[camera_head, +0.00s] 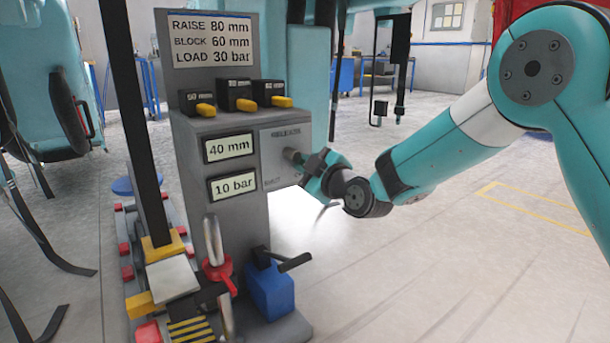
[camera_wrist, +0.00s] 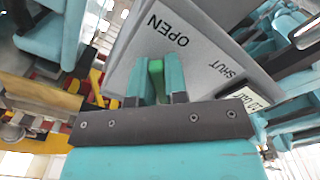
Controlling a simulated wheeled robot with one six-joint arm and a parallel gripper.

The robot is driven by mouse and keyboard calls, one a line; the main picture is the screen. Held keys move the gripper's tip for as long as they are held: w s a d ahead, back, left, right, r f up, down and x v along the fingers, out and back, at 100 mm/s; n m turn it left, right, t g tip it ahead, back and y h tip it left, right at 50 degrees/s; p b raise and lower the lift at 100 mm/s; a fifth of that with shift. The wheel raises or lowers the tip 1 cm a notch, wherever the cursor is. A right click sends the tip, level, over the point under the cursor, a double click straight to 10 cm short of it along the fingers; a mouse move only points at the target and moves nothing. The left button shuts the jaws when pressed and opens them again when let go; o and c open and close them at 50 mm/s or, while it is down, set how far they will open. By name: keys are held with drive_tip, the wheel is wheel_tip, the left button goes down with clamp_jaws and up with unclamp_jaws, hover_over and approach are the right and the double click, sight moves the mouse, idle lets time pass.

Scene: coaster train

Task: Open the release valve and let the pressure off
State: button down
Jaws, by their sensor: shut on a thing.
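The grey console (camera_head: 240,240) has a release plate (camera_head: 285,150) on its right side, lettered RELEASE at the top. In the wrist view the plate (camera_wrist: 200,50) shows the words OPEN and SHUT. My gripper (camera_head: 310,165) reaches in from the right at this plate. In the wrist view its fingers are closed around a green valve handle (camera_wrist: 155,67), which is mostly hidden between them. A grey valve stub (camera_head: 290,153) shows beside the fingers in the head view. Two displays on the console read 40 mm (camera_head: 229,147) and 10 bar (camera_head: 233,185).
A sign (camera_head: 211,40) reads raise 80 mm, block 60 mm, load 30 bar. Several black blocks with yellow tabs (camera_head: 238,95) sit on the console's ledge. A red-collared lever (camera_head: 218,268) and a blue pump box (camera_head: 269,290) stand at its foot. Floor to the right is clear.

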idle(0.4)
drive_tip(key=c, duration=1.1)
unclamp_jaws()
drive_tip(key=shift+c, duration=0.2)
drive_tip(key=shift+s+d, duration=0.1)
drive_tip(key=b+v, duration=0.3)
drive_tip(key=v, duration=1.4)
drive_tip(key=shift+s+d, duration=0.1)
